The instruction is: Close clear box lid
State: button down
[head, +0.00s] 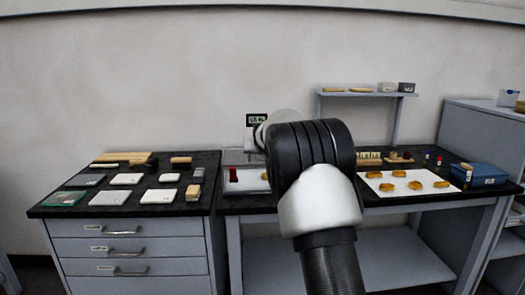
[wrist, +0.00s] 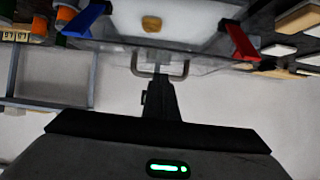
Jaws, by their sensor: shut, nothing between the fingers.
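The clear box (head: 230,187) is on the dark bench in the head view, largely hidden behind my arm. In the wrist view its clear lid panel (wrist: 200,62) shows with a grey loop handle (wrist: 181,72). A gold fragment (wrist: 152,23) lies on a white surface beyond it, between a blue piece (wrist: 85,18) and a red piece (wrist: 240,42). My gripper (wrist: 158,84) is shut and empty, its fingertips at the handle. I cannot tell whether they touch it. The lid's exact angle is unclear.
Several flat pads and sample trays lie on the left drawer cabinet (head: 132,228). A white sheet (head: 385,186) with gold fragments and a blue case (head: 479,174) are on the right bench. A small raised shelf (head: 350,94) stands behind.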

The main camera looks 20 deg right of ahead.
notch_tip(320, 180, down, 2)
jog(key=shift+s+f+g, duration=0.15)
jog(key=shift+f+g, duration=0.05)
jog(key=shift+g, duration=0.1)
notch_tip(320, 180, up, 5)
jog(key=p, duration=0.2)
jog(key=s+a+g+y, duration=0.1)
jog(key=s+a, duration=0.3)
jog(key=s, duration=1.1)
jog(key=s+a+g+y, duration=0.15)
jog(key=s+a, duration=0.25)
jog(key=s, duration=1.2)
jog(key=s+a+f+n+g, duration=0.1)
jog(key=s+a+f+g, duration=0.1)
jog(key=s, duration=1)
jog(key=s+a+f+n+g, duration=0.1)
jog(key=s+a+f+g, duration=0.15)
jog(key=s, duration=0.95)
notch_tip(320, 180, up, 23)
jog(key=t+p, duration=0.1)
jog(key=p, duration=2.1)
jog(key=shift+w+d+p, duration=0.15)
jog(key=shift+w+p, duration=0.1)
jog(key=shift+p, duration=0.1)
jog(key=shift+f, duration=0.1)
